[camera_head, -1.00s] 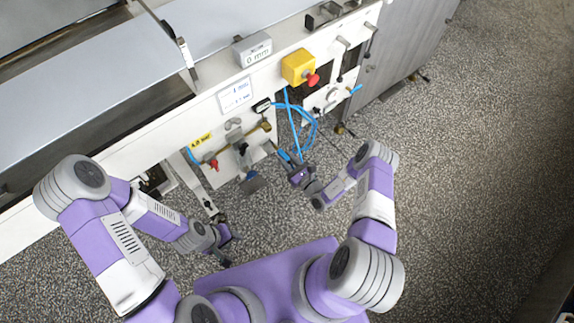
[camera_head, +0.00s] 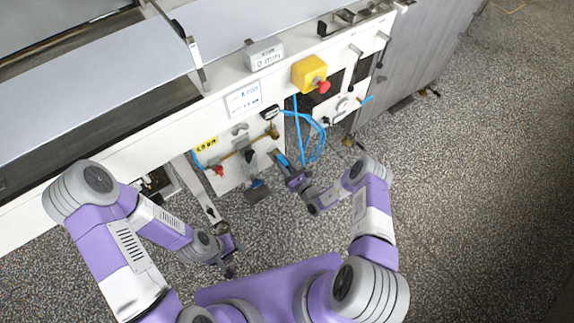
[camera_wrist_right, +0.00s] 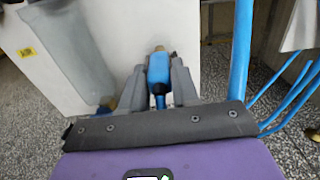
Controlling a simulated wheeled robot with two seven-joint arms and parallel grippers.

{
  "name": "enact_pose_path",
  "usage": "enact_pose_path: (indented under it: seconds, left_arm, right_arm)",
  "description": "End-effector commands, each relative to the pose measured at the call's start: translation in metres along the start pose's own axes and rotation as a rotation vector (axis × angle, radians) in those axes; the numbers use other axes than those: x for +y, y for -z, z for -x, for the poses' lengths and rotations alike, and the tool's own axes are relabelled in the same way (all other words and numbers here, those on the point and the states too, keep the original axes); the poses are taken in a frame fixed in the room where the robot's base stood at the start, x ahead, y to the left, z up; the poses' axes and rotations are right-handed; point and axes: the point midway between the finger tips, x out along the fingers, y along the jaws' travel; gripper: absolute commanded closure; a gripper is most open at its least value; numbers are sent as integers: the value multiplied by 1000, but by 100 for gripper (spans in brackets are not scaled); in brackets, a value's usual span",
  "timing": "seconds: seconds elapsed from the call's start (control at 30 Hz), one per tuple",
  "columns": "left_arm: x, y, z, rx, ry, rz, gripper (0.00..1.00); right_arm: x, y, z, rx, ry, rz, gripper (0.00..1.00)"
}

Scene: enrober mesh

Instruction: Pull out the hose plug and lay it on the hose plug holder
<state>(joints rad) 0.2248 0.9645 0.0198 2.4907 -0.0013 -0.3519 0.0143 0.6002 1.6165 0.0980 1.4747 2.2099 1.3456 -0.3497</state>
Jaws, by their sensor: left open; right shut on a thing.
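The blue hose plug (camera_wrist_right: 158,70) is between the two grey fingers of my right gripper (camera_wrist_right: 158,84) in the right wrist view. In the head view my right gripper (camera_head: 289,176) is below the front panel, with the blue plug (camera_head: 282,160) at its tip. Part of the plug is hidden by the fingers. The blue hose (camera_head: 318,138) loops right of the brass pipe fitting (camera_head: 274,131). My left gripper (camera_head: 233,258) is open and empty above the floor, away from the panel. I cannot tell which part is the hose plug holder.
The white machine front (camera_head: 130,155) runs along the left. A yellow emergency stop box (camera_head: 309,73) with a red button sits above the hose. A grey flap (camera_head: 257,191) hangs low, left of my right gripper. The speckled floor at right (camera_head: 460,190) is clear.

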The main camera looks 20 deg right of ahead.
Motion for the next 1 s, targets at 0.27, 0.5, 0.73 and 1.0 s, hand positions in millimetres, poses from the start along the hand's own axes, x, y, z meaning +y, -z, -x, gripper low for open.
enact_pose_path:
  seconds: [0.27, 0.5, 0.73, 1.0]
  left_arm:
    - [0, 0, 0, 0, 0, 0, 57]
    - [0, 0, 0, 0, 0, 0, 57]
    - [0, 0, 0, 0, 0, 0, 57]
    - [2, 0, 6, 0, 0, 0, 57]
  right_arm:
    - [0, 3, 0, -2, -1, -1, 100]
    - [0, 3, 0, -2, -1, 0, 52]
    - [0, 3, 0, -1, -1, -1, 40]
    - [0, 3, 14, 3, 2, -2, 40]
